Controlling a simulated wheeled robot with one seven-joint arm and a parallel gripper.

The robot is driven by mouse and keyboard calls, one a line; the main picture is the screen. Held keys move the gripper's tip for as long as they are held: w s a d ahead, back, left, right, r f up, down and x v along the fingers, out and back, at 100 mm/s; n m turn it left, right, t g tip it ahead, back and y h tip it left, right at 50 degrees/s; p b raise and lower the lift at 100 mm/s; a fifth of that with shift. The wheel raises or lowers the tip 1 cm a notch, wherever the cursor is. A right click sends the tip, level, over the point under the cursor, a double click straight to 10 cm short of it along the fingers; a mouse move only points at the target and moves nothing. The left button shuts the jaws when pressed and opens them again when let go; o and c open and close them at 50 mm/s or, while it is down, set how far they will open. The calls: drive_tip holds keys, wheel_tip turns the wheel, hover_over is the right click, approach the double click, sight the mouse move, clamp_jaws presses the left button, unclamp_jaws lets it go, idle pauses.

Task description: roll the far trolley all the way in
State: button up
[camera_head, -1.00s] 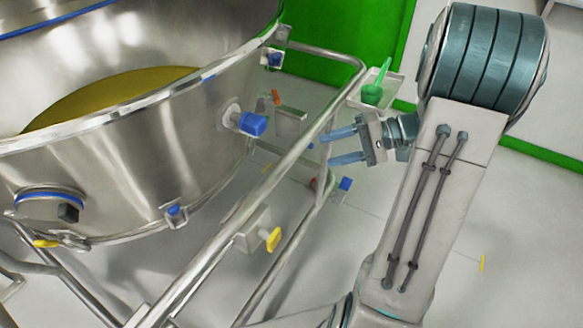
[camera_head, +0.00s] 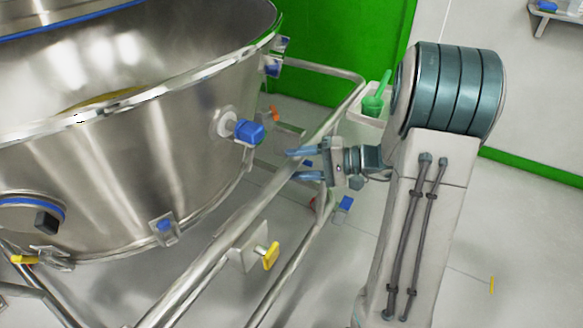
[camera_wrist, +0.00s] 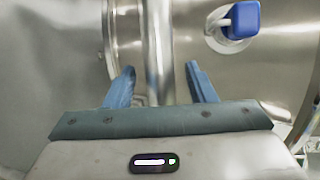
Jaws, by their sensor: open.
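The trolley is a tubular steel frame with a side rail (camera_head: 225,241), carrying a large shiny steel bowl (camera_head: 110,165). It is the only trolley I can make out. My gripper (camera_head: 297,165) is open at the upper part of the rail, its blue fingers pointing left toward the bowl. In the wrist view, the rail (camera_wrist: 158,45) runs upright between the two open fingers of my gripper (camera_wrist: 160,76), with a gap on each side. The bowl wall (camera_wrist: 275,75) fills the background there. The trolley's wheels are not clearly visible.
A blue knob (camera_head: 249,132) sticks out of the bowl near my fingers. A yellow-handled fitting (camera_head: 270,256) sits lower on the frame. A white tray with a green scoop (camera_head: 373,105) is behind the rail end. A green wall panel (camera_head: 340,45) stands behind.

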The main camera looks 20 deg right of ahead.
drive_tip(key=shift+x, duration=1.05)
